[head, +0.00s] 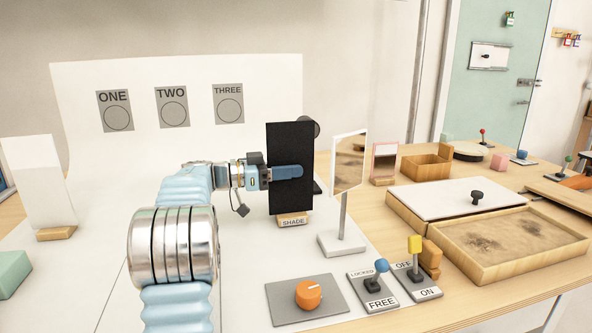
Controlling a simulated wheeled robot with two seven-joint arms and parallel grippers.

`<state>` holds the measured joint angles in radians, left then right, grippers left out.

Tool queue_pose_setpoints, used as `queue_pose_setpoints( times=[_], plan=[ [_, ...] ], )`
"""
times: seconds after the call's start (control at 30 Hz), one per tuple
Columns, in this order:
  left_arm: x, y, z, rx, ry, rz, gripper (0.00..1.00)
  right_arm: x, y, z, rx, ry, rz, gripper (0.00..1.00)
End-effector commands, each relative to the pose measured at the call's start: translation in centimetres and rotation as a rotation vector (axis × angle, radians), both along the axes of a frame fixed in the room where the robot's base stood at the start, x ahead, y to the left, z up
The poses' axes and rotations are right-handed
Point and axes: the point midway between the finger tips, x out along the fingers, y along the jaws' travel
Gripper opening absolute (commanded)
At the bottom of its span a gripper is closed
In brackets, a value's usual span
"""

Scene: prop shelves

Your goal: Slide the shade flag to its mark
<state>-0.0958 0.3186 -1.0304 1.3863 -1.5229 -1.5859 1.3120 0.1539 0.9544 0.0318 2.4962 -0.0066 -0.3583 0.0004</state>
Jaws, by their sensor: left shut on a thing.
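The shade flag (290,140) is an upright black panel on a small wooden base labelled SHADE (293,221). It stands on the white sheet, left of a mirror on a stand. My left gripper (287,172) reaches in from the left and is shut on the shade flag, its blue finger lying across the panel's middle. The far finger is hidden behind the panel. A round dark thing behind the panel is mostly hidden. I cannot make out a floor mark for the flag. My right gripper is out of view.
The mirror (349,162) stands close right of the flag. In front are an orange knob (308,295), a LOCKED/FREE lever (381,266) and an OFF/ON lever (414,245). Cards ONE (115,111), TWO (172,107) and THREE (228,104) hang behind. A white panel (38,182) stands left.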

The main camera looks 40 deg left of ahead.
Motion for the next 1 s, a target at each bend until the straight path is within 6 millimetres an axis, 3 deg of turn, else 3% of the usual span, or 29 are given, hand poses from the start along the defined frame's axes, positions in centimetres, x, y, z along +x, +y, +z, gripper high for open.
queue_pose_setpoints(
  times=[1.0],
  plan=[
    [-4.5,3.8,0.0,-0.001,-0.001,0.001,0.00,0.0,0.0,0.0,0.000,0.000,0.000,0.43]
  ],
)
